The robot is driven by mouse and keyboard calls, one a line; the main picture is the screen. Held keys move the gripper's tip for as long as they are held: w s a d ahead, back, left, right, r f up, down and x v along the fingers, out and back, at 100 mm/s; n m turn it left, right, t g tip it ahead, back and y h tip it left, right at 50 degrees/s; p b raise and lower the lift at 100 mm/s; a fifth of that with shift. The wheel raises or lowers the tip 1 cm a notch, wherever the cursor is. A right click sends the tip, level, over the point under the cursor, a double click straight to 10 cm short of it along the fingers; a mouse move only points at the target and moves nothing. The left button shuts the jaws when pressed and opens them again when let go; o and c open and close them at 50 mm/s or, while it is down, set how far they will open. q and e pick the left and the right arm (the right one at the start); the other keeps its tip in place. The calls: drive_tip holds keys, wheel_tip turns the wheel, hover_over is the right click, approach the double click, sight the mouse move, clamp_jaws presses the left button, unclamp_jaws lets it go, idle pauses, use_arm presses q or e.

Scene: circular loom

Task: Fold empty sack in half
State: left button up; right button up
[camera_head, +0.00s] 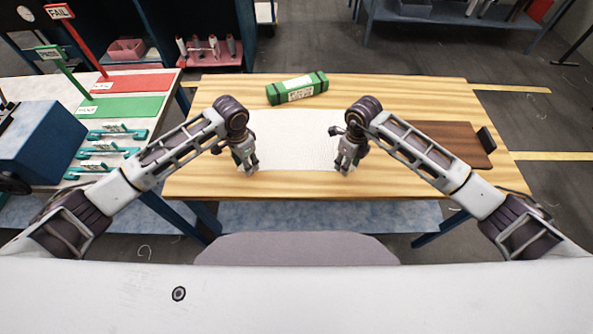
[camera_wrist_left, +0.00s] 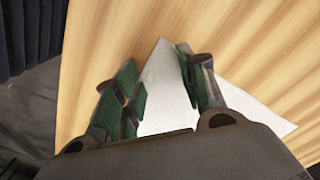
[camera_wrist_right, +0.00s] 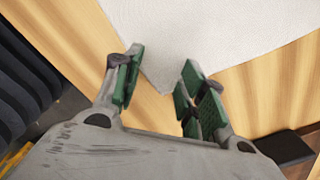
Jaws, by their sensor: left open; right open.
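The white sack (camera_head: 293,138) lies flat on the wooden table, spread between my two grippers. My left gripper (camera_head: 248,168) is at the sack's near left corner. In the left wrist view the sack (camera_wrist_left: 165,85) has a corner between the open fingers of that gripper (camera_wrist_left: 160,90). My right gripper (camera_head: 346,168) is at the sack's near right corner. In the right wrist view the sack (camera_wrist_right: 200,35) has a corner pointing between the open green-padded fingers (camera_wrist_right: 160,85). I cannot tell whether the fingers touch the sack.
A green bundle (camera_head: 297,89) with a white label lies behind the sack. A dark brown board (camera_head: 450,145) with a black block (camera_head: 486,140) is on the right of the table (camera_head: 215,183). A side table at left holds red (camera_head: 138,83) and green (camera_head: 125,107) mats.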

use_arm(q)
drive_tip(key=shift+f, duration=0.2)
use_arm(e)
drive_tip(key=shift+f, duration=0.2)
use_arm(q)
drive_tip(key=c, duration=0.6)
use_arm(e)
drive_tip(key=c, duration=0.6)
use_arm(q)
drive_tip(key=shift+s+f, duration=0.1)
clamp_jaws()
use_arm(e)
drive_tip(key=shift+s+f, duration=0.1)
clamp_jaws()
use_arm(q)
drive_tip(key=shift+r, duration=0.2)
use_arm(e)
drive_tip(key=shift+r, duration=0.2)
